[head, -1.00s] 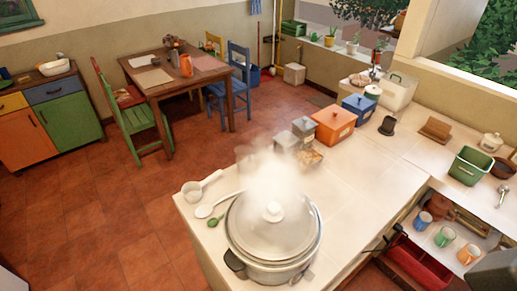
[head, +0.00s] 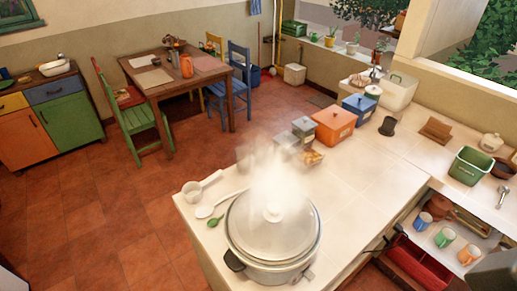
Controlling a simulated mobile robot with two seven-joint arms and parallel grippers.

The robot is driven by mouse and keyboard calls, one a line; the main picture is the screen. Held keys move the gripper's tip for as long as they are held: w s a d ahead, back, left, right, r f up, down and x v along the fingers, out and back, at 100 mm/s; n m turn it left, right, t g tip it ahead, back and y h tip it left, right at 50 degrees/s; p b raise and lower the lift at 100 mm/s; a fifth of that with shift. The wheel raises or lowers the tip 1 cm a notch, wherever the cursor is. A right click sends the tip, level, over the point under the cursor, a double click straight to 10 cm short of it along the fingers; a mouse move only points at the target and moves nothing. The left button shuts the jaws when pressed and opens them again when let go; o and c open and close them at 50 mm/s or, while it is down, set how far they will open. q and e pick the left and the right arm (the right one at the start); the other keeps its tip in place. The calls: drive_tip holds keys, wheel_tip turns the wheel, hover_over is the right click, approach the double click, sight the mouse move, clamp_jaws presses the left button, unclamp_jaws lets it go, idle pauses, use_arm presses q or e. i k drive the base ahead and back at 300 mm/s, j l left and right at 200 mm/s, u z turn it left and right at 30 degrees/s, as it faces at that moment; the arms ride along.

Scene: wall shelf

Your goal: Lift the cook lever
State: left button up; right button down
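A large silver cooker (head: 270,248) with a domed lid (head: 295,222) stands on the near end of the pale counter. The lid is on, and white steam rises over it and blurs its back edge. A black side handle (head: 234,260) sticks out at the cooker's left. No cook lever can be made out; the cooker's near lower side is cut off or out of sight. I can make out neither of my grippers for certain, and nothing is seen touching the cooker.
A white ladle (head: 204,211), a green spoon (head: 215,221) and a white saucepan (head: 193,190) lie left of the cooker. Canisters and an orange box (head: 334,125) stand behind. A red box (head: 418,265) and mugs sit lower right.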

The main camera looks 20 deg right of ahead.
sight(308, 273)
drive_tip(key=z, duration=1)
drive_tip(key=l+u, duration=0.35)
drive_tip(key=k+l+u, duration=0.1)
drive_tip(key=l+u, duration=0.3)
drive_tip(key=l, duration=0.15)
